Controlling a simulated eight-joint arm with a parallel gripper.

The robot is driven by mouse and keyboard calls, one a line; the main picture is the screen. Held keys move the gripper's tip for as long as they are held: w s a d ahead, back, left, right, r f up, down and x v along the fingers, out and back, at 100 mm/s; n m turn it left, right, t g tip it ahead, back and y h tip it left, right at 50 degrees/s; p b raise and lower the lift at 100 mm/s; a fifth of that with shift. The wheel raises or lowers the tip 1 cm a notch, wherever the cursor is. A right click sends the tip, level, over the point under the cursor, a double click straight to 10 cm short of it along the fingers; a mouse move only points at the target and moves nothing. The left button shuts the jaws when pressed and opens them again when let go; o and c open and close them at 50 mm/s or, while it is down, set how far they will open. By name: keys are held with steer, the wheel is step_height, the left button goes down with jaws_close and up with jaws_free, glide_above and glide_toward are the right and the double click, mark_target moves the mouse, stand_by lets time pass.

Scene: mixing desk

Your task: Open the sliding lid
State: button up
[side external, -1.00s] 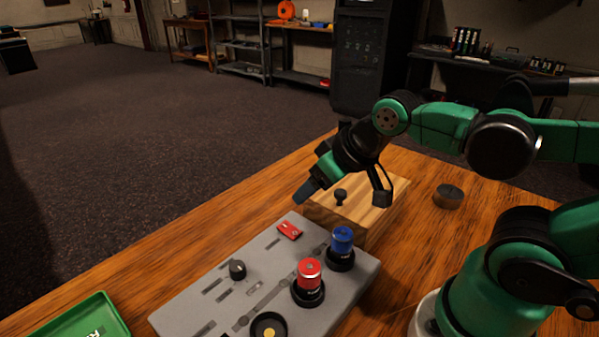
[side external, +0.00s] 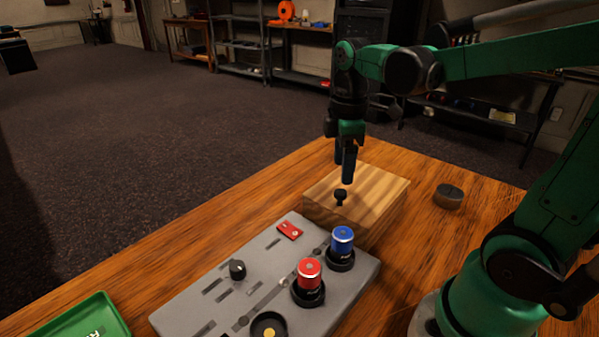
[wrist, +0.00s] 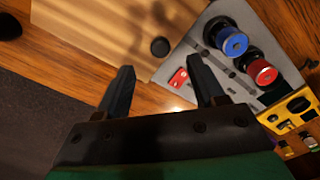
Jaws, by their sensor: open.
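The wooden box with its sliding lid (side external: 372,186) sits on the desk behind the grey panel. A black knob (side external: 340,196) stands on the lid near its left edge. In the wrist view the lid (wrist: 100,30) is at the top and the knob (wrist: 160,47) is near its right end. My gripper (side external: 345,180) points down, above and close to the knob in the side view. Its two fingers (wrist: 162,80) are apart with nothing between them, and the knob lies beyond the fingertips in the wrist view. I see no gap in the lid.
The grey panel (side external: 215,290) in front carries a blue knob (side external: 342,240), a red knob (side external: 309,273) and a red switch (side external: 290,231). A dark round puck (side external: 449,196) stands right of the box. A green tray (side external: 85,322) is at the front left.

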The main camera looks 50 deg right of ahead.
mark_target(341, 191)
steer(key=shift+f, duration=2.55)
jaws_close()
